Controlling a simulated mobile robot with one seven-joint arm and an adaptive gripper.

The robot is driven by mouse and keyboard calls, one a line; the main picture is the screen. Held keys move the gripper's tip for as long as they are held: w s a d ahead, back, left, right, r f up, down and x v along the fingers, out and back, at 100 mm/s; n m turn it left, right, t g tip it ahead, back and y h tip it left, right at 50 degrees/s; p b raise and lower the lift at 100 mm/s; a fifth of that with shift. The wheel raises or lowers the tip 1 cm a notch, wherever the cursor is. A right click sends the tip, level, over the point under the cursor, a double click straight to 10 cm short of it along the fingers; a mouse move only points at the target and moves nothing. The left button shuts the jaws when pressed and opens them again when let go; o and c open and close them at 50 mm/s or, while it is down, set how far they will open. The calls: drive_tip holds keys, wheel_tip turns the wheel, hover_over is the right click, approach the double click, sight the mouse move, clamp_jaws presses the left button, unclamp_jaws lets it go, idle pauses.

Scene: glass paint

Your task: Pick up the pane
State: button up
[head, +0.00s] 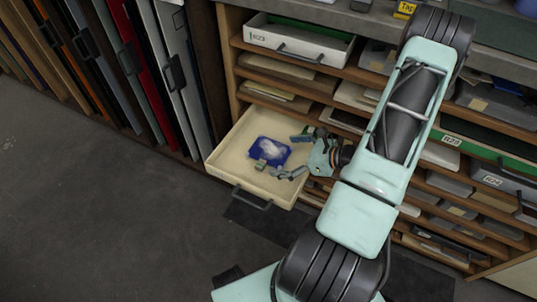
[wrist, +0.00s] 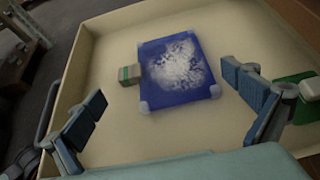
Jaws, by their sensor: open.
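The pane (head: 269,151) is a blue rectangle with a cloudy white patch in its middle. It lies flat in the open cream drawer (head: 225,155). In the wrist view the pane (wrist: 150,92) has pale corner pieces and lies ahead of my gripper, with drawer floor around it. My gripper (head: 292,156) is open and empty, reaching into the drawer from the right. In the wrist view its two fingers stand wide apart (wrist: 168,108), and the pane shows beyond and between them, apart from both.
The drawer walls (wrist: 85,45) surround the pane. A shelf unit with several trays and drawers, one white (head: 297,40), stands behind. Upright panels with handles (head: 130,60) stand at the left. The grey floor (head: 100,220) in front is clear.

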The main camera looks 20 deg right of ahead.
sight(268, 154)
drive_tip(key=x, duration=0.3)
drive_tip(key=shift+w+f+b, duration=0.2)
drive_tip(key=shift+b, duration=0.1)
drive_tip(key=shift+a, duration=0.1)
drive_tip(key=c, duration=1.5)
drive_tip(key=shift+r, duration=0.1)
